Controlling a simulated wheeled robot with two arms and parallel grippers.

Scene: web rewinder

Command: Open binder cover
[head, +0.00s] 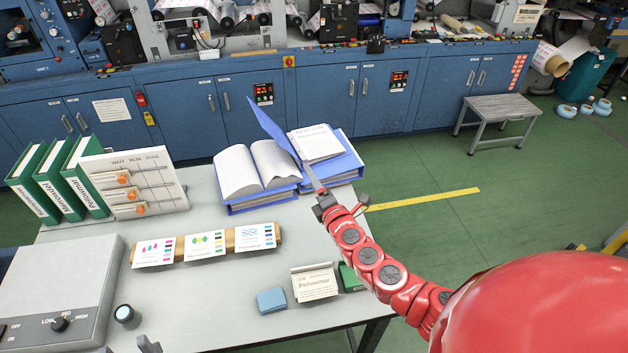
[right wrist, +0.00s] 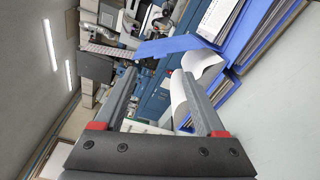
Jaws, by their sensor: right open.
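A blue binder (head: 260,198) lies on the table with its white pages (head: 238,172) spread open. A blue cover panel (head: 272,130) stands up steeply at its right side, leaning left. It also shows in the right wrist view (right wrist: 178,47), beyond the fingertips. A second blue binder (head: 345,170) with a printed white sheet on top lies just right of it. My right gripper (head: 314,180) is open beside the cover's lower right edge. In its wrist view the gap between the fingers (right wrist: 162,85) holds nothing clearly gripped; contact with the cover cannot be told. My left gripper is not seen.
Green binders (head: 62,180) and a white slider board (head: 135,182) stand at the table's left. Colour cards (head: 205,245), a blue block (head: 271,300) and a small label stand (head: 315,282) are nearer. Blue machine cabinets (head: 200,110) stand behind.

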